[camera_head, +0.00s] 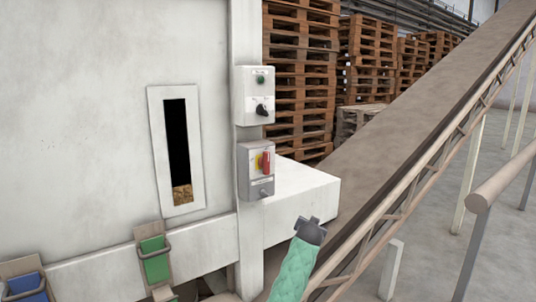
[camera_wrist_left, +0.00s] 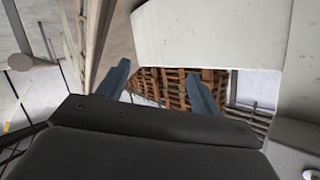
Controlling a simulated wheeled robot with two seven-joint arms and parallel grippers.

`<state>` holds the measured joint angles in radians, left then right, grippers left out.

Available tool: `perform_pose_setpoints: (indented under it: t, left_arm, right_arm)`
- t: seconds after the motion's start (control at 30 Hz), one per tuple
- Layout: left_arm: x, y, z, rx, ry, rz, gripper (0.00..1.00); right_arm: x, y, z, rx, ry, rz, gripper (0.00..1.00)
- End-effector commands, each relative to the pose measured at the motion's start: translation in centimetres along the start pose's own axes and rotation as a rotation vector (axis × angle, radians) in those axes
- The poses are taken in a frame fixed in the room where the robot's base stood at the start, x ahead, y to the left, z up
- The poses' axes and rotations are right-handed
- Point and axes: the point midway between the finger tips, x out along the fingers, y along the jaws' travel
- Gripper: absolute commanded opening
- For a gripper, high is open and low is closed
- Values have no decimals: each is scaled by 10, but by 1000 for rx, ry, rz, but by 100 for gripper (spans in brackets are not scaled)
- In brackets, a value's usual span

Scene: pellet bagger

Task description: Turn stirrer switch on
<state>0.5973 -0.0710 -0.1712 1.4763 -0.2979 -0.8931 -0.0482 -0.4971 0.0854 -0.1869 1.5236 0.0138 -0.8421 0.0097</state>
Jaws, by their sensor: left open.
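A light grey control box (camera_head: 254,84) on the white post carries a green lamp or button (camera_head: 260,79) and a black rotary knob (camera_head: 262,110). The labels are too small to read, so I cannot tell which one is the stirrer switch. My left gripper (camera_head: 309,221) is below and right of both boxes, apart from them. In the left wrist view my left gripper (camera_wrist_left: 160,88) has its fingers spread with nothing between them. My right gripper is not in view.
A white ledge (camera_head: 300,195) juts out behind my gripper, right of the post. An inclined conveyor (camera_head: 400,150) with a rail runs along the right. Stacked pallets (camera_head: 298,80) stand behind.

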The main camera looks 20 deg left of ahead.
Motion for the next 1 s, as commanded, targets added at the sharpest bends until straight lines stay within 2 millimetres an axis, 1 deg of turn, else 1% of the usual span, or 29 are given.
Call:
perform_pose_setpoints:
  t: [0.03,0.07,0.1,0.17,0.2,0.27,0.3,0.37,0.4,0.47,0.5,0.53,0.6,0.67,0.73,0.83,0.9,1.0]
  left_arm:
    - [-6,-12,-38,13,33,-29,65]
    - [-10,-20,-58,22,47,-47,65]
    - [-16,-30,-84,37,65,-73,65]
    - [-28,-46,-122,59,92,-116,65]
    - [-37,-56,-147,74,107,-146,65]
    - [-52,-73,-183,101,126,-198,65]
    - [-64,-85,-206,119,136,-236,65]
    - [-84,-103,-240,149,144,-300,65]
    - [-98,-116,-261,170,146,-347,65]
    - [-123,-137,-290,207,135,-427,65]
    - [-142,-153,-308,235,118,-490,65]
    - [-156,-164,-318,257,99,-537,65]
    - [-182,-184,-329,306,37,-634,65]
    - [-200,-199,-331,344,-27,-704,65]
    - [-217,-211,-328,387,-105,-769,65]
    - [-232,-223,-319,445,-213,-828,65]
    - [-236,-226,-315,473,-260,-842,65]
    - [-237,-229,-312,492,-288,-846,65]
  right_arm:
    - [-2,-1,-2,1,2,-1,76]
    - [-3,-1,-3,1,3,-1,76]
    - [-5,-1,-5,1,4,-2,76]
    - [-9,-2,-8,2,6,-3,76]
    - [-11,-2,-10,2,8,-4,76]
    - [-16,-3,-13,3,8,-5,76]
    - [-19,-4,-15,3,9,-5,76]
    - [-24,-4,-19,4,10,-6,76]
    - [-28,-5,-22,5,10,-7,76]
    - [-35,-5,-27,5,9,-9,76]
    - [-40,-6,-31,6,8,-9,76]
    - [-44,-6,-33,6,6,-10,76]
    - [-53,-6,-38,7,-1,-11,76]
    - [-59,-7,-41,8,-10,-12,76]
    - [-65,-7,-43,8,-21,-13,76]
    - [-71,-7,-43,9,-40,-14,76]
    - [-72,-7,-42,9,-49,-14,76]
    - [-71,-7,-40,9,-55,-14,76]
